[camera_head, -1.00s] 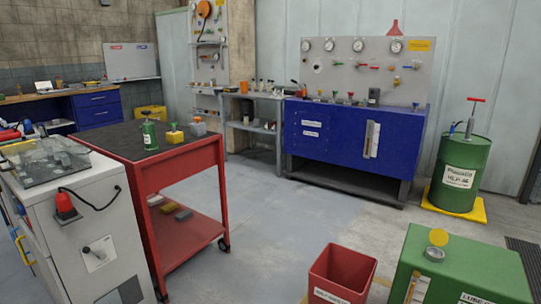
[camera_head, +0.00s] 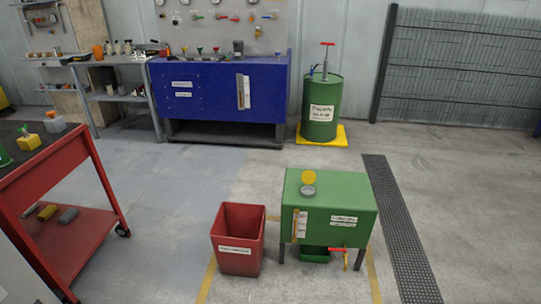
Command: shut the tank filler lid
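The green tank (camera_head: 333,210) stands on legs on the floor, right of the picture's middle. Its filler neck (camera_head: 308,190) is on the top, near the left edge. The yellow filler lid (camera_head: 309,177) stands raised at the back of the neck, so the filler looks open. A white label and a gauge strip show on the tank's front, with a red-handled tap low at the right. Neither of my grippers shows in the head view.
A red bin (camera_head: 238,239) stands just left of the tank. A red cart (camera_head: 62,190) is at the left. A blue bench (camera_head: 219,95) and a green drum (camera_head: 321,108) on a yellow base stand behind. A dark floor grate (camera_head: 402,225) runs right of the tank. Floor between is clear.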

